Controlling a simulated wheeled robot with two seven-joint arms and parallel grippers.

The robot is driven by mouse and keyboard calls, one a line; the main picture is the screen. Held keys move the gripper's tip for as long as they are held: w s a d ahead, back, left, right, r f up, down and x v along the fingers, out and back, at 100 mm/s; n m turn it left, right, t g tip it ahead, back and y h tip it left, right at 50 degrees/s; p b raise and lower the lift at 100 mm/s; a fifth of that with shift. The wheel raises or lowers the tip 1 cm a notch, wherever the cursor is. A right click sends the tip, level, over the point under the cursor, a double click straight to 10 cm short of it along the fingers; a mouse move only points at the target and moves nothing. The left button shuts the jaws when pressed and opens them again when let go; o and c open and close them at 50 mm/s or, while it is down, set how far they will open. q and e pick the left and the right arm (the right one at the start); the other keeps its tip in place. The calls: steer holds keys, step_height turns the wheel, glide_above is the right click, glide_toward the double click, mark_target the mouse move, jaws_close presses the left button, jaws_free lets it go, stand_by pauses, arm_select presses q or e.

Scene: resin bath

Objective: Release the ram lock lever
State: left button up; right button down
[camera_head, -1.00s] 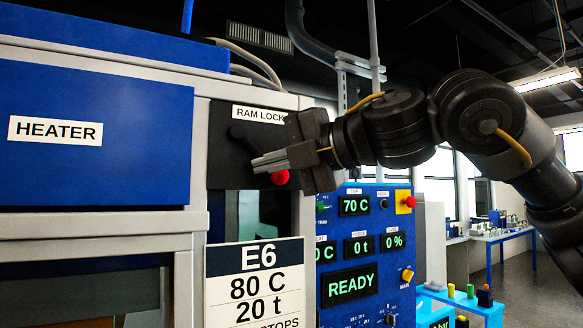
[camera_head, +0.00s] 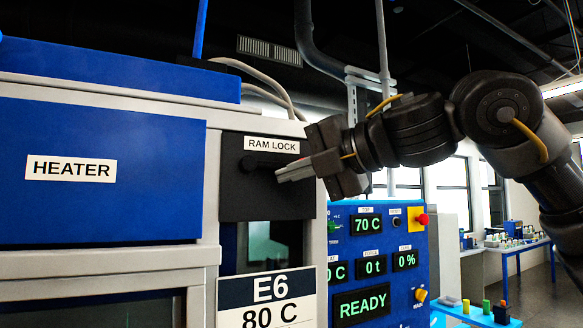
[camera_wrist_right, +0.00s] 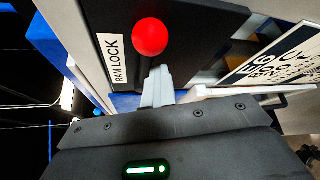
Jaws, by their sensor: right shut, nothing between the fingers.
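The ram lock lever (camera_head: 262,163) is a black arm on the dark panel under the RAM LOCK label (camera_head: 272,145). In the head view it points roughly level to the right, and its end is hidden behind my right gripper (camera_head: 279,175). Its red ball knob (camera_wrist_right: 150,37) shows in the wrist view, just beyond the shut, empty fingertips (camera_wrist_right: 158,71). The fingers lie close to the knob; I cannot tell whether they touch it. My left gripper is not in view.
The blue heater block (camera_head: 100,170) fills the left. A sign reading E6 (camera_head: 268,293) stands below the lever panel. A blue control panel (camera_head: 380,270) showing READY is to the right, below my right arm. A blue table (camera_head: 515,248) stands far behind.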

steer(key=shift+d+r, duration=0.2)
steer(key=shift+r, duration=0.6)
steer(key=f+b, duration=0.3)
steer(key=f, duration=0.2)
steer(key=shift+s+f+b, duration=0.2)
steer(key=shift+f+b, duration=0.1)
steer(key=shift+b, duration=0.1)
steer(key=s+d+r+b, duration=0.2)
steer(key=s+r, duration=0.3)
steer(key=s, duration=0.3)
steer(key=shift+d+b, duration=0.3)
steer(key=shift+d, duration=0.35)
steer(key=shift+s+a+r, duration=0.1)
steer(key=shift+s+r, duration=0.05)
